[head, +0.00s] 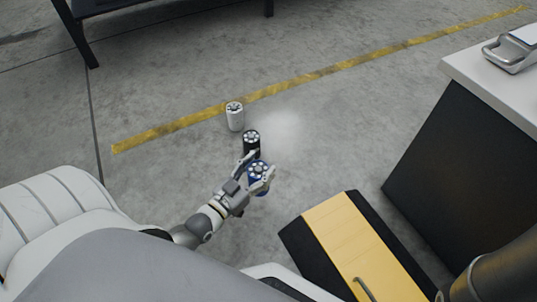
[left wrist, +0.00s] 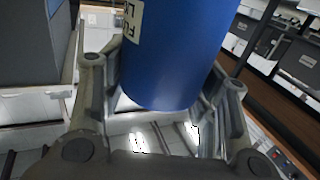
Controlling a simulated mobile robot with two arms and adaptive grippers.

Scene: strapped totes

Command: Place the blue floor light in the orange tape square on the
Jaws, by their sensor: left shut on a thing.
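The blue floor light (head: 261,188) is a blue cylinder with a pale studded top, held in my left gripper (head: 262,167) in the head view. In the left wrist view the blue floor light (left wrist: 172,55) fills the space between the fingers (left wrist: 165,105), with part of a pale label showing on its side. A black light (head: 251,143) stands just beyond the gripper, and a white light (head: 235,117) stands behind it near the yellow line. No orange tape square shows in either view. My right gripper is not in view.
A yellow line (head: 310,78) crosses the grey floor. A dark cabinet with a white top (head: 455,150) stands at right. A dark-legged bench (head: 80,35) is at upper left. Open floor lies in the middle.

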